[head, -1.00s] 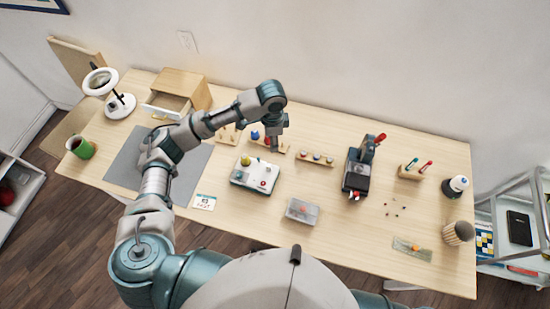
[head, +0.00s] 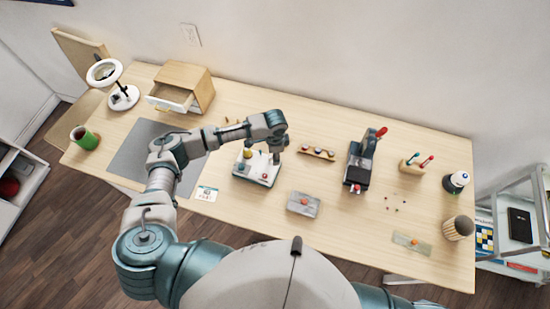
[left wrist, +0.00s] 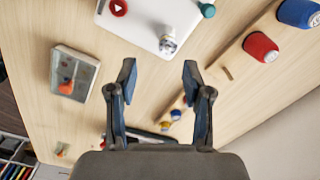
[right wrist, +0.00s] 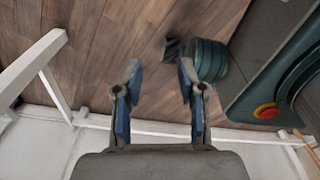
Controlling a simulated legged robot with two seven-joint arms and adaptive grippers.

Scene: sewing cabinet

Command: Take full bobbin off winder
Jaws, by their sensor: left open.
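The white bobbin winder (head: 243,172) stands mid-table in the head view, with a yellow-green spool (head: 247,153) on its left side. The left wrist view shows its white top (left wrist: 143,22), a red button (left wrist: 118,7), a teal knob (left wrist: 207,10) and a small silvery upright part (left wrist: 168,42), perhaps the bobbin on its spindle. How full it is I cannot tell. My left gripper (head: 277,153) is above the winder's back right; its open, empty fingers (left wrist: 158,80) point toward the silvery part, apart from it. My right gripper (right wrist: 160,78) is open and empty over the floor.
A wooden rack with a red spool (left wrist: 261,47) and a blue spool (left wrist: 299,12) is close to my left gripper. A clear box (head: 303,204) lies right of the winder. A dark machine with a red knob (head: 358,172) stands further right. Bare table lies between them.

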